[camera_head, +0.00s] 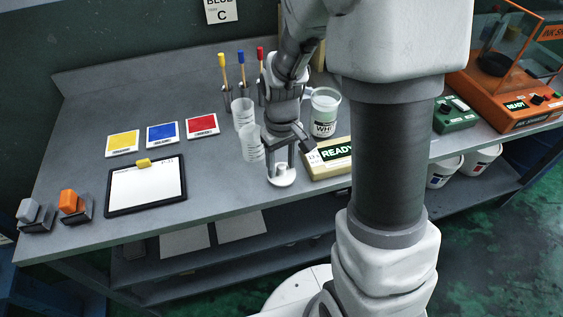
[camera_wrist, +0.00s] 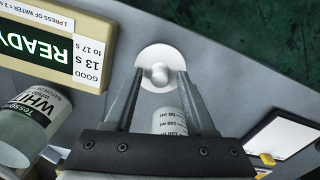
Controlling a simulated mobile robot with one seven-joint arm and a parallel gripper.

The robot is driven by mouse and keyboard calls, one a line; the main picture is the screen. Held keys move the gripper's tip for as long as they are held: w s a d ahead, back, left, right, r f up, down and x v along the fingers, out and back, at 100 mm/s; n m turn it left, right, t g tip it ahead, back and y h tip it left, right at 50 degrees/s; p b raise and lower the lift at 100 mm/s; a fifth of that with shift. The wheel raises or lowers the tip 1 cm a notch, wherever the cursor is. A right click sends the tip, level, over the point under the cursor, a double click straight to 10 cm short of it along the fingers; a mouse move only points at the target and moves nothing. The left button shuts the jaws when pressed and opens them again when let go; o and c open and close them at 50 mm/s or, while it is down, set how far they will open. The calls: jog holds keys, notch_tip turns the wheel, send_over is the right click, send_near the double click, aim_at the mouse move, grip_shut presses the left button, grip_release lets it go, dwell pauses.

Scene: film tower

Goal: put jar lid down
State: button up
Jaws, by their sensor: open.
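The jar lid (camera_head: 283,176) is a white disc with a knob on top. It lies on the grey bench near its front edge. In the wrist view the lid (camera_wrist: 155,62) is just beyond my fingertips. My gripper (camera_head: 281,160) is open, pointing down, with its fingers on either side above the lid; in the wrist view my gripper (camera_wrist: 160,82) shows a gap between the fingers. The jar labelled WHITE (camera_head: 325,112) stands open behind and to the right, filled with pale content; it also shows in the wrist view (camera_wrist: 30,125).
A READY display box (camera_head: 328,158) sits right of the lid. Clear graduated cups (camera_head: 252,143) stand just left of my gripper. A clipboard (camera_head: 146,188) and colour cards (camera_head: 162,134) lie at left. An orange machine (camera_head: 505,85) stands far right. Bench between clipboard and lid is clear.

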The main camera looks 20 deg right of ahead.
aim_at(281, 166)
jog(key=shift+r, duration=0.15)
notch_tip(281, 166, up, 11)
jog(key=p, duration=0.2)
jog(key=s+r+m+t, duration=0.3)
jog(key=s+r+t, duration=0.2)
jog(key=s+r, duration=0.7)
jog(key=shift+s+r+t, duration=0.15)
jog(key=shift+s+t, duration=0.15)
jog(key=shift+s, duration=0.65)
